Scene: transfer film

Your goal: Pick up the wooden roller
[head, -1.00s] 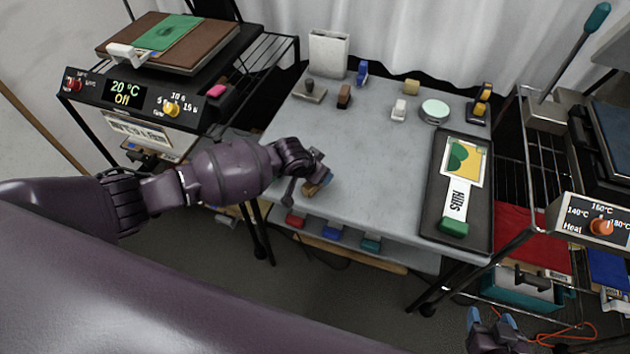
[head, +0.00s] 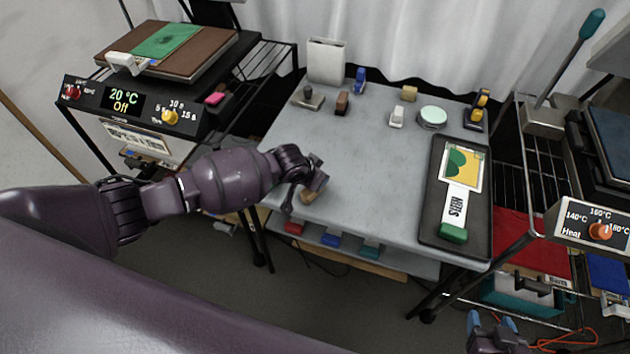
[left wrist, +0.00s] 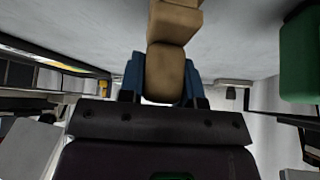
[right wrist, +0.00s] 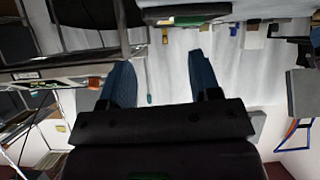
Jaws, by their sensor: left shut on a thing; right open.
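The wooden roller (head: 311,195) is a tan wooden piece near the front left edge of the grey table (head: 360,190). My left gripper (head: 317,183) is at the roller and shut on it. In the left wrist view the roller (left wrist: 165,72) sits between the two blue fingers, with a wider wooden part above it. I cannot tell whether the roller touches the table. My right gripper (head: 491,322) is open and empty at the bottom right, away from the table; its blue fingers stand wide apart in the right wrist view (right wrist: 160,85).
A dark tray (head: 428,220) with a printed card and a green-ended tool lies on the table's right. Several small items, including a round pale-green tin (head: 432,117), stand along the back. Machines on racks flank the table. The table's middle is clear.

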